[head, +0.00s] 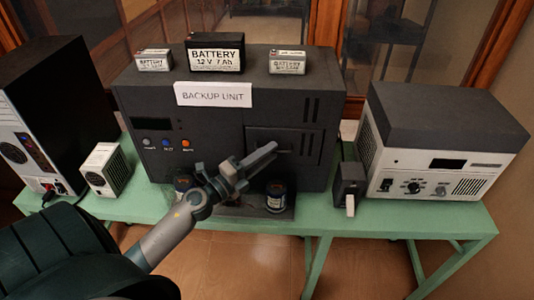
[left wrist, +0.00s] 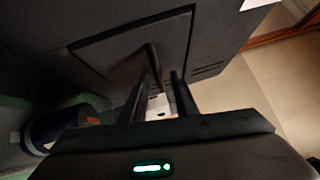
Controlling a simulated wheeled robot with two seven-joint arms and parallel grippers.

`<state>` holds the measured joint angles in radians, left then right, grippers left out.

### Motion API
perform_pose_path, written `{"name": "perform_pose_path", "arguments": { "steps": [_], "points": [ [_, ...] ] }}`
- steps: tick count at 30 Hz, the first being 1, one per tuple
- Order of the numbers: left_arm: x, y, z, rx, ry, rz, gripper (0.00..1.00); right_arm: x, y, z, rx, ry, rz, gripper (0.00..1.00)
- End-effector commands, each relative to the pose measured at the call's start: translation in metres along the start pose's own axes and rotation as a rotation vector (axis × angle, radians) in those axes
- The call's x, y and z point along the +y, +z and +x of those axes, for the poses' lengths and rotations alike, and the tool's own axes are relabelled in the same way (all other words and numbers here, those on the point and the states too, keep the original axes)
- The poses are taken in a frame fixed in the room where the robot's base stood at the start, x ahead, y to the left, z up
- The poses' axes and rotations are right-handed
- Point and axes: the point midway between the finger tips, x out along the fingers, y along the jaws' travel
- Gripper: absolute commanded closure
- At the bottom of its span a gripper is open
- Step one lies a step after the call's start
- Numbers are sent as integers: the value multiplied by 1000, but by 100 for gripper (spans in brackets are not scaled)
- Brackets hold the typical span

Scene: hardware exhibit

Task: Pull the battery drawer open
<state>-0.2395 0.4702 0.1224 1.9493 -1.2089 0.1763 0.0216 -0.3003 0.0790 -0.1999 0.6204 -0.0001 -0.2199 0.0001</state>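The backup unit (head: 200,125) is a large dark box with a white label, standing on the green table. The battery drawer (head: 306,143) is a dark rectangular panel at the right of its front and looks shut. It also shows in the left wrist view (left wrist: 120,45), with a dark handle-like bar (left wrist: 153,58) on it. My left gripper (head: 275,147) is in front of the drawer, its fingers pointing at it. In the left wrist view (left wrist: 162,85) its fingers are apart. The bar is near the fingertips; I cannot tell whether they touch it. My right gripper is out of view.
Labelled batteries (head: 215,52) stand on top of the unit. A small black box with a white lever (head: 349,185) and a grey-and-white device (head: 440,140) stand to the right. A small white box (head: 106,168) is at the left.

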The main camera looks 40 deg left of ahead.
Motion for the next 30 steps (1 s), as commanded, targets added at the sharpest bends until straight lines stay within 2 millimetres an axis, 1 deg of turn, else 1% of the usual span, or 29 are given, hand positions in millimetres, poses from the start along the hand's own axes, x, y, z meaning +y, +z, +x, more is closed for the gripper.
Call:
{"name": "perform_pose_path", "arguments": {
  "steps": [3, 4, 5, 6, 7, 30],
  "points": [
    [0, 0, 0, 0, 0, 0, 73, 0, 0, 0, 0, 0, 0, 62],
    [0, 0, 0, 0, 0, 0, 78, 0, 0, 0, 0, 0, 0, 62],
    [0, 0, 0, 0, 0, 0, 85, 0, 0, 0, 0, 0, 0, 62],
    [0, 0, 0, 0, 0, 0, 94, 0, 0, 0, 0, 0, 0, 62],
    [0, 0, 0, 0, 0, 0, 100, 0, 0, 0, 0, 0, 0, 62],
    [0, 0, 0, 0, 1, 0, 100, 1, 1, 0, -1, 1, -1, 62]
  ]
}}
